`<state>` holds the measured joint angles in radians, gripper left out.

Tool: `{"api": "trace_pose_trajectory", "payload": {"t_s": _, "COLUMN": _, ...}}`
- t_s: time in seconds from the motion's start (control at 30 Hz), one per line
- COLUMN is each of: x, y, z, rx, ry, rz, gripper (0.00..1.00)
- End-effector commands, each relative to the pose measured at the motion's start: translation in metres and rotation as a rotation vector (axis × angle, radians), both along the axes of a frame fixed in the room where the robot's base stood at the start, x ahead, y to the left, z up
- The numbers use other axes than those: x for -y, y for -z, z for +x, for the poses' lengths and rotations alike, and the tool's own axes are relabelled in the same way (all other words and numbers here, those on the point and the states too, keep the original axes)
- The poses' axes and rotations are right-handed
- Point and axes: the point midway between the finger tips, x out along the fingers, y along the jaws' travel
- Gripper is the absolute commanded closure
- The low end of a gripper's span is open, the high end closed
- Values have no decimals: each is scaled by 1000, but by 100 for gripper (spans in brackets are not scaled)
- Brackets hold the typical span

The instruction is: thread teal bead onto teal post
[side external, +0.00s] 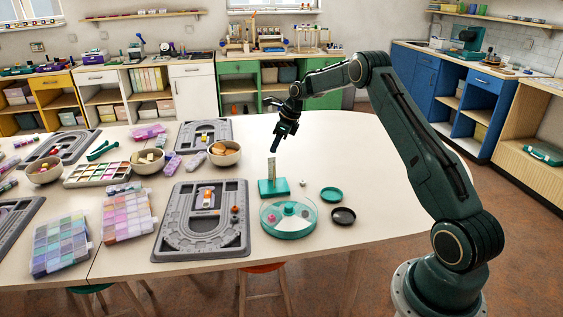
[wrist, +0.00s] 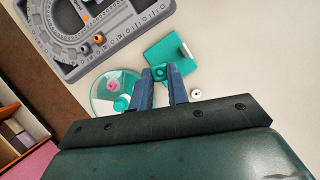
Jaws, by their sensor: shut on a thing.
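My gripper (side external: 276,147) points down above a teal block (side external: 274,188) on the white table. In the wrist view, the blue fingers (wrist: 161,77) are shut on a small teal bead (wrist: 160,72), which shows between the tips. The bead cannot be made out in the side view. A pale grey upright post (side external: 271,169) stands on the teal block, below the fingers and apart from them. In the wrist view, the block (wrist: 168,54) lies just beyond the fingertips, with the pale post (wrist: 186,49) near its right edge.
A round clear dish with a teal base (side external: 289,231) stands in front of the block. A teal lid (side external: 331,194) and a dark dish (side external: 343,216) lie to the right. A grey bead board (side external: 172,238) is at the left. The table behind the lids is clear.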

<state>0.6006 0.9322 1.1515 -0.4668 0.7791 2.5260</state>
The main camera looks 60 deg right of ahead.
Motion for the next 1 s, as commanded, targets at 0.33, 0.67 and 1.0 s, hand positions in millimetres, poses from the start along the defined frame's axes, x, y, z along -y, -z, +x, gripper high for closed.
{"api": "trace_pose_trajectory", "payload": {"t_s": 0.33, "x": 0, "y": 20, "z": 0, "rx": -1, "ry": -1, "rz": 0, "gripper": 100}}
{"api": "trace_pose_trajectory", "payload": {"t_s": 0.67, "x": -1, "y": 40, "z": -1, "rx": -2, "ry": -3, "rz": 0, "gripper": 100}}
{"api": "trace_pose_trajectory", "payload": {"t_s": 1.0, "x": 0, "y": 46, "z": -1, "rx": -2, "ry": -2, "rz": -1, "gripper": 100}}
